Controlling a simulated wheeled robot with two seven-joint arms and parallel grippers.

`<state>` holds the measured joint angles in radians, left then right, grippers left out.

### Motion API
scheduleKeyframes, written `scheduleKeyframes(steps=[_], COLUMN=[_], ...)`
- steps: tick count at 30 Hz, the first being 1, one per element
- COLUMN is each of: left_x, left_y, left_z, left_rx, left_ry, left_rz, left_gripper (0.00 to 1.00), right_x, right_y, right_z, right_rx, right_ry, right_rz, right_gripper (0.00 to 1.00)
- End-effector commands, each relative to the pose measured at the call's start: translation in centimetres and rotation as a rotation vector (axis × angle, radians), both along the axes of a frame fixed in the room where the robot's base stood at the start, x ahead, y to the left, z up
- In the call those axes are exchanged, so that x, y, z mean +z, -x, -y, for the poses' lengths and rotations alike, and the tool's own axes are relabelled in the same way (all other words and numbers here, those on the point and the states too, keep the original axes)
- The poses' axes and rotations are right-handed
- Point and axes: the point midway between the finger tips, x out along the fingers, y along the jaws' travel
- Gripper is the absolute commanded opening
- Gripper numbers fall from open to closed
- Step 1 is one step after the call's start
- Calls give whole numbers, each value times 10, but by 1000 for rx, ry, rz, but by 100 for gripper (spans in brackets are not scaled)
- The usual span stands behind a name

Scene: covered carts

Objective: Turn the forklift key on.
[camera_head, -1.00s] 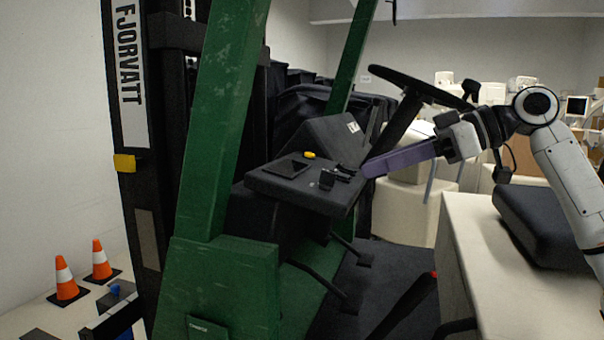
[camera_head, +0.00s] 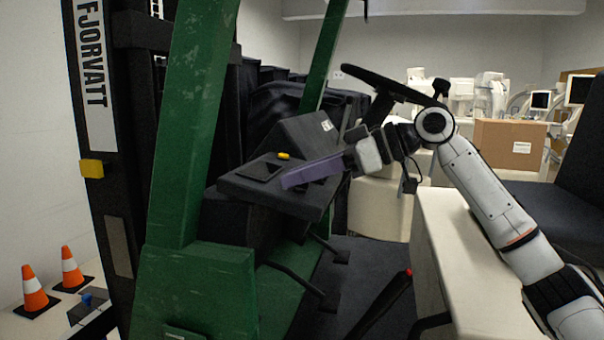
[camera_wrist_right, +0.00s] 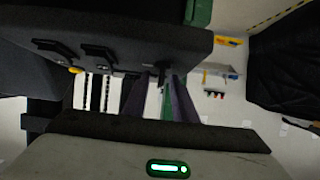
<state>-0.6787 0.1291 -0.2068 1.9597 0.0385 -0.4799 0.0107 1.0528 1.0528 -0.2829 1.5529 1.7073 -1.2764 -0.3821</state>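The forklift has a green frame (camera_head: 190,120) and a dark dashboard panel (camera_head: 235,187). My right gripper (camera_head: 285,183), with purple fingers, reaches in from the right over the panel's right part. In the right wrist view the two fingers (camera_wrist_right: 160,80) are apart, with a gap between them. A small dark part (camera_wrist_right: 159,70), perhaps the key, shows at the panel's edge between or just beyond the fingertips. I cannot tell whether they touch it. In the head view the gripper hides that spot, and the key's position cannot be read. My left gripper is not in view.
The black steering wheel (camera_head: 385,84) is just above and behind my right wrist. A yellow knob (camera_head: 284,156) sits on the panel. A lever with a red tip (camera_head: 408,271) rises below. Orange cones (camera_head: 33,290) stand at lower left. A cardboard box (camera_head: 509,145) is behind the arm.

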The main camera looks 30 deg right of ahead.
Motion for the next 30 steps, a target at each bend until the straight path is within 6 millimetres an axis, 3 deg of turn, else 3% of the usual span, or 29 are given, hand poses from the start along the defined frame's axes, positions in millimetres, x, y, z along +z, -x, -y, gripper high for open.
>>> scheduleKeyframes(steps=[4,9,20,30], left_x=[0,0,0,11], left_y=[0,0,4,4], left_z=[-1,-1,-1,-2], left_rx=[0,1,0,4], left_ry=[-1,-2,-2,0], left_rz=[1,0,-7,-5], left_gripper=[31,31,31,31], right_x=[0,0,0,2], right_y=[0,0,1,1], right_z=[0,0,1,0], right_rx=[0,0,-29,-229], right_ry=[0,0,-1,-30], right_rz=[0,0,-5,-31], right_gripper=[25,0,0,0])
